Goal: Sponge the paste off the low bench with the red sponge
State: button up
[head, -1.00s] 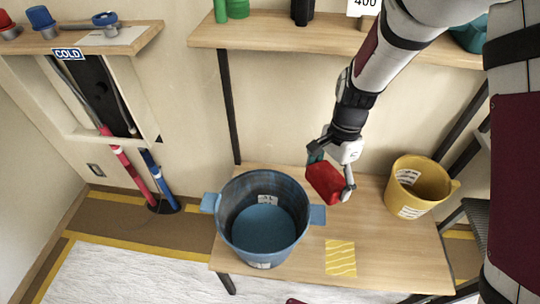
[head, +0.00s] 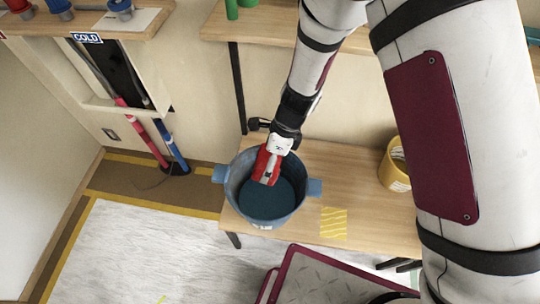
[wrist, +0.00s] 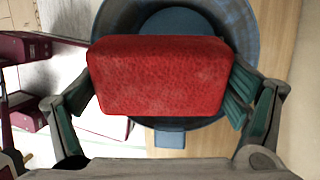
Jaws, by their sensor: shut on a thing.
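My gripper (head: 268,160) is shut on the red sponge (head: 264,168) over the blue bucket (head: 296,203). In the wrist view the sponge (wrist: 160,75) sits between both fingers, with the blue bucket (wrist: 243,30) behind it. I cannot tell whether the sponge is below the bucket's rim. The bucket stands upright on the low wooden bench (head: 365,218). The paste (head: 333,223) is a yellow patch with pale wavy lines on the bench, to the right of the bucket near the front edge.
A yellow bucket (head: 393,168) stands at the bench's right, partly hidden by my arm. A shelf (head: 225,22) runs above the bench. Red and blue pipes (head: 160,150) are at the left wall. White sheeting (head: 150,250) covers the floor.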

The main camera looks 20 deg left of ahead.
notch_tip(320, 180, down, 20)
jog(key=b, duration=1.4)
jog(key=shift+f+b, duration=0.25)
jog(key=shift+b, duration=0.05)
jog(key=shift+f, duration=1.1)
jog(key=shift+f, duration=0.4)
dwell(0.4)
jog(key=shift+a+r, duration=0.15)
jog(key=shift+a, duration=1.35)
dwell(2.2)
